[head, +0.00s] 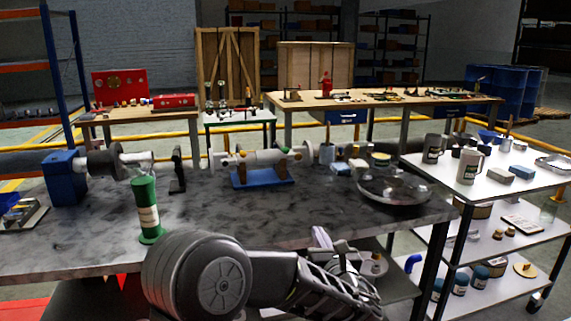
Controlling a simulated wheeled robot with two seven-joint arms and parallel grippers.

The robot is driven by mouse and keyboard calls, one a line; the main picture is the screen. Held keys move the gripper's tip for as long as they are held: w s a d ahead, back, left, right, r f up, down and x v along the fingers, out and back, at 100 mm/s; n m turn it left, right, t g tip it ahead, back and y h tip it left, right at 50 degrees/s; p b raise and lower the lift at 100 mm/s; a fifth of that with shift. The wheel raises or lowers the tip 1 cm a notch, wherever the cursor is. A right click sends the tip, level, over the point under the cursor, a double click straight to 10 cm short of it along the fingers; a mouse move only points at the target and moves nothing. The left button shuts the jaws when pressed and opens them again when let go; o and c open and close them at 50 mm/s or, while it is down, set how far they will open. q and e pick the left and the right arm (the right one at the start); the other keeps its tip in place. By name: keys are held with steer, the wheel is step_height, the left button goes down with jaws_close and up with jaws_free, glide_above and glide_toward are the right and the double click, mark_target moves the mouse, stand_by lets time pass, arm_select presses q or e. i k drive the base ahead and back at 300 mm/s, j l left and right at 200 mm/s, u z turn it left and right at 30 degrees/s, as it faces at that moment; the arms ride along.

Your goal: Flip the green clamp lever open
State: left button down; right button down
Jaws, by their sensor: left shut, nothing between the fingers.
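I cannot make out a green clamp lever for certain. A green upright cylinder with a pale label (148,215) stands at the front of the dark marbled bench (290,218). Behind it is a row of machine parts: a blue block (65,178), a grey disc (102,163) and a pale cylinder (262,160) on a blue cradle (262,179). Small green details near the pale cylinder are too small to identify. My left gripper (345,252) is at the bench's front edge, right of the green cylinder and apart from it. It is shut and empty. My right gripper is out of view.
A round metal dish (394,190) and small blocks are at the bench's right end. A white shelf cart (510,188) with mugs and containers stands at the right. The bench surface between the green cylinder and the dish is mostly clear at the front.

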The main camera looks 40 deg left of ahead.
mark_target(286, 151)
steer(key=i+j, duration=0.2)
steer(key=j, duration=0.2)
steer(key=i+j, duration=0.2)
steer(key=j, duration=0.2)
steer(key=i+j, duration=0.2)
steer(key=j, duration=0.2)
